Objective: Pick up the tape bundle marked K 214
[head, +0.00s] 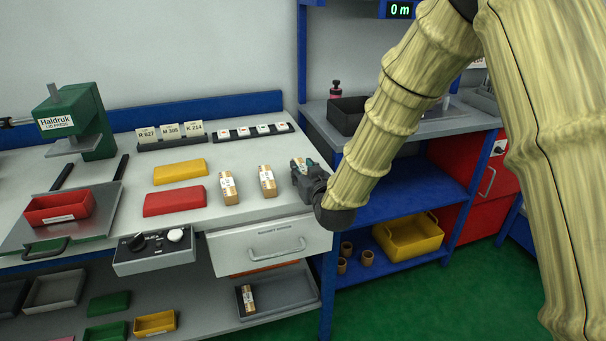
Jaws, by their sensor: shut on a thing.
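Two upright-looking tan bundles with white labels, the left bundle (228,187) and the middle bundle (267,181), lie on the grey bench. A third bundle (299,163) is at my gripper (301,172), to the right of them near the bench's right edge. My gripper is shut on this third bundle and hides most of it. The marks on the bundles are too small to read. I cannot tell whether the held bundle touches the bench.
A yellow block (180,171) and a red block (175,201) lie left of the bundles. A green press (80,125) stands far left. Another bundle (248,298) lies in a lower tray.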

